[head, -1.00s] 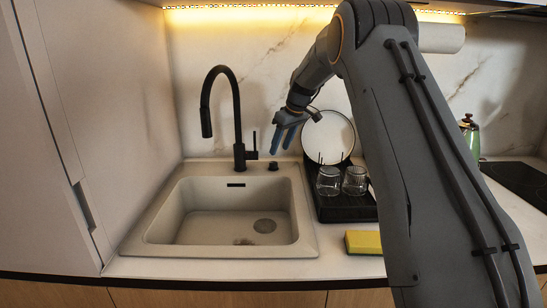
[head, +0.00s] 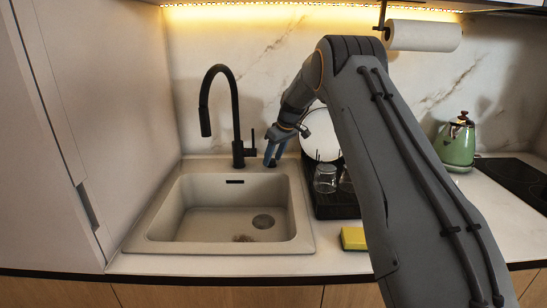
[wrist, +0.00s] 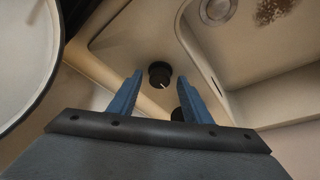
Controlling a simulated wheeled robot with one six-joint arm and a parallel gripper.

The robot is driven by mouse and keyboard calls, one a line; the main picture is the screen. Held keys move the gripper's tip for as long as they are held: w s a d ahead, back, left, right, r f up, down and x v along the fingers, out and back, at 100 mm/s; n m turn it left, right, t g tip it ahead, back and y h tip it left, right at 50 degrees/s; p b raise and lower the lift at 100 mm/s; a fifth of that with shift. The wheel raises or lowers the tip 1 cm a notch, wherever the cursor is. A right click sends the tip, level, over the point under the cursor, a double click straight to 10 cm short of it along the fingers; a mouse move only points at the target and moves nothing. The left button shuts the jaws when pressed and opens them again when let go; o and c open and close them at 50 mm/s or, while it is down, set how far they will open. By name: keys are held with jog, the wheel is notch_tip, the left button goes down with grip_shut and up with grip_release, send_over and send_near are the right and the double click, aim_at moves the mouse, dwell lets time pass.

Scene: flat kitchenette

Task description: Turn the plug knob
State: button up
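The plug knob (wrist: 160,75) is a small round black knob with a white mark, on the sink's rear ledge. In the wrist view it sits between and just beyond the tips of my gripper (wrist: 158,82). The two blue fingers are apart, one on each side, with nothing held between them. In the head view my gripper (head: 273,162) points down at the ledge right of the black faucet (head: 238,130), and its fingers hide the knob. I cannot tell whether a finger touches the knob.
The beige sink (head: 170,215) has its drain (head: 263,221) and a brown stain at the bottom. A dark dish rack (head: 335,212) with glasses and a white plate (head: 322,135) stands close right of my gripper. A yellow sponge (head: 353,238) and green kettle (head: 456,145) are further right.

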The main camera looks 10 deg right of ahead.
jog(key=c, duration=0.9)
jog(key=shift+c, duration=0.2)
jog(key=shift+n+b, duration=0.3)
jog(key=shift+b, duration=0.3)
jog(key=n+b, duration=0.1)
jog(key=b, duration=0.2)
jog(key=shift+w+d+f+n+g+y, duration=0.2)
jog(key=shift+n+g+y, duration=0.1)
jog(key=shift+n+y, duration=0.1)
jog(key=n+b, duration=0.2)
jog(key=b, duration=0.1)
jog(key=shift+w+n+g+y+b, duration=0.1)
jog(key=shift+n+g+y+b, duration=0.2)
jog(key=shift+n+g, duration=0.1)
jog(key=n+g+b, duration=0.1)
jog(key=n+b, duration=0.2)
jog(key=b, duration=0.1)
jog(key=shift+w+n, duration=0.1)
jog(key=shift+n, duration=0.3)
jog(key=shift+r+n+g+b, duration=0.15)
jog(key=shift+n+g+b, duration=0.35)
jog(key=shift+b, duration=0.15)
jog(key=shift+r+n, duration=0.1)
jog(key=shift+n, duration=0.2)
